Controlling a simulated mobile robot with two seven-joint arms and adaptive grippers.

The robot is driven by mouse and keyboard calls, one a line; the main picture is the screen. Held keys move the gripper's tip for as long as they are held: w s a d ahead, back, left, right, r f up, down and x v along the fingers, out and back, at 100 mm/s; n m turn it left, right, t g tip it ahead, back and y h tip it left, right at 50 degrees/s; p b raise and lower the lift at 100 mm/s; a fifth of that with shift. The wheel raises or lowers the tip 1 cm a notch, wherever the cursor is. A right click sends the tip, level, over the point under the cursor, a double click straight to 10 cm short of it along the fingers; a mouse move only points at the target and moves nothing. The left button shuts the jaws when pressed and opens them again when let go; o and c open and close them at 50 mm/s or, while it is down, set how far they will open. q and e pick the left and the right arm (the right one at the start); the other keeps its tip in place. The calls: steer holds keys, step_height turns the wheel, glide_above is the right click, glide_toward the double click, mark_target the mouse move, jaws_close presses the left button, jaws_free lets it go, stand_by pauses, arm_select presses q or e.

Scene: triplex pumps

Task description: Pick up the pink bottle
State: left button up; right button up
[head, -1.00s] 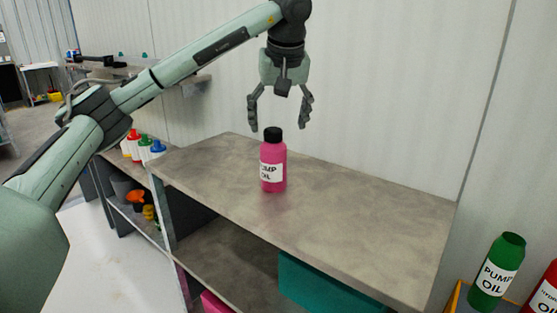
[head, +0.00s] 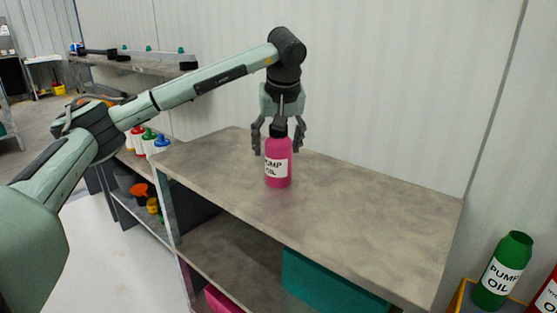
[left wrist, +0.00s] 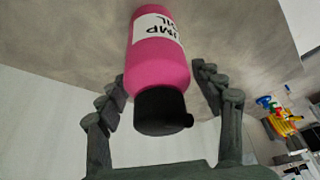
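The pink bottle (head: 278,172) stands upright on the grey shelf top (head: 350,210), with a black cap and a white label. My left gripper (head: 278,150) is open and points down over it, its fingers on either side of the cap and upper part. In the left wrist view, the pink bottle (left wrist: 158,60) lies between the two spread fingers of the left gripper (left wrist: 160,85), cap towards the palm. A gap shows on the right side; on the left the finger is very close, and contact cannot be told. My right gripper is not in view.
A green bottle (head: 501,270) and a red bottle (head: 545,298) stand at the lower right. A teal bin (head: 330,284) is under the shelf top. Small bottles with coloured caps (head: 149,141) stand at the left. The wall (head: 400,90) is close behind; the shelf top around the bottle is clear.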

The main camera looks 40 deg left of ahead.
arm_select(q)
steer(key=c, duration=1.2)
steer(key=shift+o, duration=0.2)
steer(key=shift+r, duration=0.1)
